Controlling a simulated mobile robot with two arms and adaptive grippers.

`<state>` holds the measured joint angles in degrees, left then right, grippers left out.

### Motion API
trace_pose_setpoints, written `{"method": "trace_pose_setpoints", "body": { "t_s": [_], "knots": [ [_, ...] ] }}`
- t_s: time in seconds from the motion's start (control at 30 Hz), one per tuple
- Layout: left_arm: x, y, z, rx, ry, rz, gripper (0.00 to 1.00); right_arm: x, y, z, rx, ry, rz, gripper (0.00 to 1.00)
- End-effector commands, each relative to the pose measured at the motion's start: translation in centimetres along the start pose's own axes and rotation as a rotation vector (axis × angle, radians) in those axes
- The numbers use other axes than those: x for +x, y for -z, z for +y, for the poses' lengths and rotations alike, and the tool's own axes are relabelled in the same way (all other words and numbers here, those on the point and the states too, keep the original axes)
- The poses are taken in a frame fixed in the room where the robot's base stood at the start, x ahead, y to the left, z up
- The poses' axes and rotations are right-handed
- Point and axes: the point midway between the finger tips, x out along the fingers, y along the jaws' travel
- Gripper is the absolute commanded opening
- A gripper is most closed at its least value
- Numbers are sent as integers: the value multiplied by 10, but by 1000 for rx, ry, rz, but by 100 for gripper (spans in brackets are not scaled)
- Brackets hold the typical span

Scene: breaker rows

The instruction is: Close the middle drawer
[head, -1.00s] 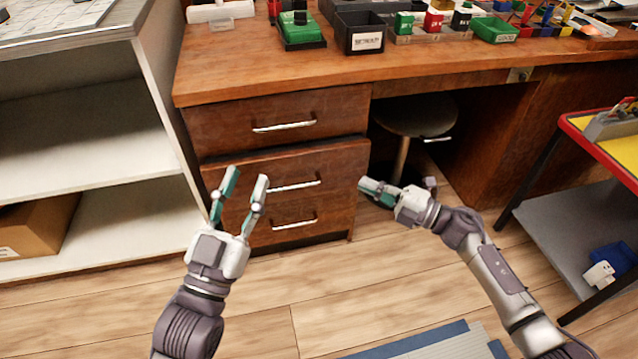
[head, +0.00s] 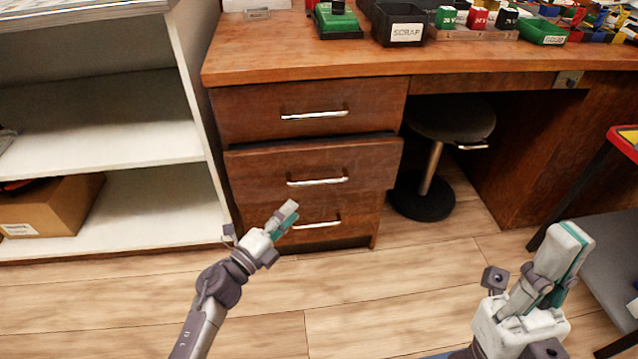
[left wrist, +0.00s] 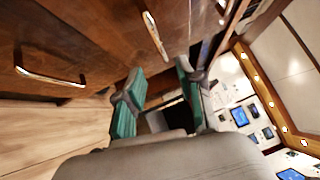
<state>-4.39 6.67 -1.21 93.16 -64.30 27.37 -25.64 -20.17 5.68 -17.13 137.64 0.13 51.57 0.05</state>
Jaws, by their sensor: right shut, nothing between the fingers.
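The middle drawer (head: 312,172) of the wooden desk stands out a little from the drawer above, with a dark gap along its top edge. Its front has a silver bar handle (head: 317,182). My left gripper (head: 288,212) is in front of the drawers, below the middle handle in the head view, and hides part of the lower drawer front. I cannot tell whether it touches the desk. Its fingers are apart and empty in the left wrist view (left wrist: 161,72), near wooden fronts with two handles. My right gripper (head: 567,255) is shut and empty at the lower right.
The top drawer (head: 250,112) looks shut; the bottom drawer (head: 345,232) is partly hidden. White shelves (head: 100,115) stand left. A stool (head: 425,200) is under the desk, and a red-edged cart (head: 625,145) is at right. Floor (head: 370,290) between my arms is clear.

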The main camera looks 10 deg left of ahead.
Motion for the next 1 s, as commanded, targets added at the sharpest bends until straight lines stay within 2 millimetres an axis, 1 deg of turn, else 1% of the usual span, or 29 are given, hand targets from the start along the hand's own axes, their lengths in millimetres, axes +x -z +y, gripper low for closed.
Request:
{"method": "trace_pose_setpoints", "body": {
  "t_s": [0.03,0.3,0.5,0.6,0.7,0.97,1.0],
  "knots": [
    [11,0,0,1,4,-1,37,-3,-1,0,0,1,0,0],
    [70,0,1,-1,4,-1,37,0,-5,0,-5,16,32,0],
    [101,0,1,-3,2,-1,37,3,-7,-1,-8,27,52,0],
    [110,0,0,-4,1,-2,37,5,-7,-1,-9,31,60,0],
    [115,0,0,-3,1,-2,37,6,-7,-1,-9,33,63,0],
    [117,0,-1,-3,0,-2,37,9,-7,-1,-10,36,72,0],
    [116,0,-1,-3,1,-2,36,9,-7,-1,-10,35,72,0]
  ]
}}
